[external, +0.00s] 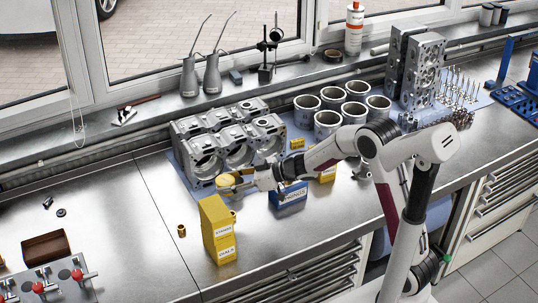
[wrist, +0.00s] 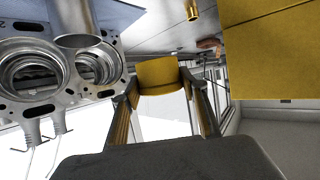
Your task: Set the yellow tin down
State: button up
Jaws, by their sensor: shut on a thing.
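The yellow tin (external: 226,181) is a short round can, held in the air close to the near edge of the engine block. In the wrist view the tin (wrist: 158,73) sits between the two fingertips, with its side facing the camera. My gripper (external: 234,182) is shut on it, one finger on each side; the fingers also show in the wrist view (wrist: 163,88). The tin is above and just behind the tall yellow box (external: 217,232), which partly overlaps that area. The exact gap between tin and bench cannot be told.
The engine block (external: 228,140) stands on a blue mat behind my gripper. A blue box (external: 289,196) lies to the right, and a small brass bushing (external: 181,231) to the left. Several cylinder liners (external: 327,122) stand at the back.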

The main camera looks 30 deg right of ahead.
aim_at(225, 175)
jog(key=w, duration=0.2)
jog(key=w+a+m+t+h, duration=0.1)
jog(key=shift+w+r, duration=0.2)
jog(key=shift+w, duration=0.15)
jog(key=w+a+f+m+t+h, duration=0.2)
jog(key=w+a+m+t+h, duration=0.1)
jog(key=w+a+m, duration=0.1)
jog(key=shift+w+f+h, duration=0.15)
jog(key=shift+w+h, duration=0.15)
dwell(0.3)
jog(key=shift+f, duration=0.1)
dwell(0.3)
jog(key=shift+f, duration=3.1)
jog(key=shift+f, duration=1.85)
jog(key=shift+f, duration=0.2)
